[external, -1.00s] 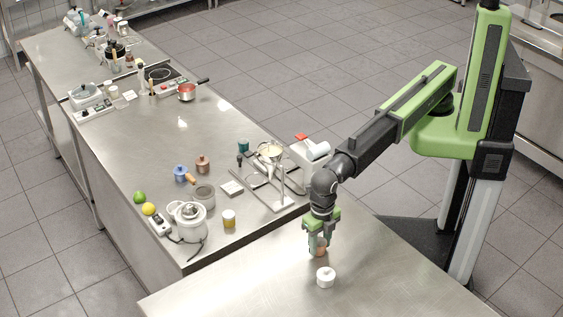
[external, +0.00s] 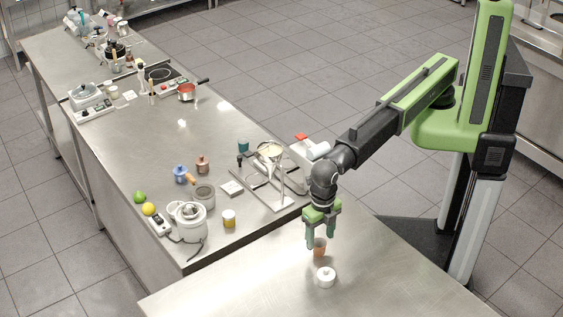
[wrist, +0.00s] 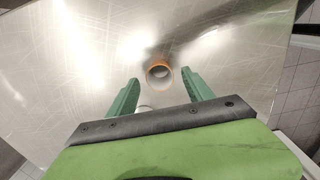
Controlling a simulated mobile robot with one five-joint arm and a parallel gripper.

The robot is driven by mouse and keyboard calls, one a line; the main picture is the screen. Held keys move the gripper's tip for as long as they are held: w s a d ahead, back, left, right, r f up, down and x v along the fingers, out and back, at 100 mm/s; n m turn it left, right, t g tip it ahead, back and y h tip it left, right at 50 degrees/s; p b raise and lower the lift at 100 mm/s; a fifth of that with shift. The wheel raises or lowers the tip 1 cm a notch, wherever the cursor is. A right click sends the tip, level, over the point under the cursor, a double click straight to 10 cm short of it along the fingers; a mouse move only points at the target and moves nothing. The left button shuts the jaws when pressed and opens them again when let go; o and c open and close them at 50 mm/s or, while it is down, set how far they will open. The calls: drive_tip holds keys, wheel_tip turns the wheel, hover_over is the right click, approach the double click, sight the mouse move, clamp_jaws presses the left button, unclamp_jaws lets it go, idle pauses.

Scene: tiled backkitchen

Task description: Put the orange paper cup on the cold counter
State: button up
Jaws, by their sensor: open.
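In the wrist view the cup (wrist: 159,75) shows from above as an open orange ring, just beyond and between the fingertips. My gripper (external: 320,240) points down over the cup. Its green fingers are spread in the wrist view (wrist: 160,80) and appear clear of the cup's sides. Nothing is held. No label shows which counter is the cold one.
A small white round object (external: 325,279) stands just in front of the cup. The long counter to the left holds a metal stand (external: 270,180), a yellow-labelled jar (external: 229,218) and a white pot (external: 188,222). The near counter is otherwise clear.

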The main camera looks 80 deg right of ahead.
wheel_tip(320, 180, up, 9)
drive_tip(key=p, duration=0.7)
drive_tip(key=shift+f, duration=0.1)
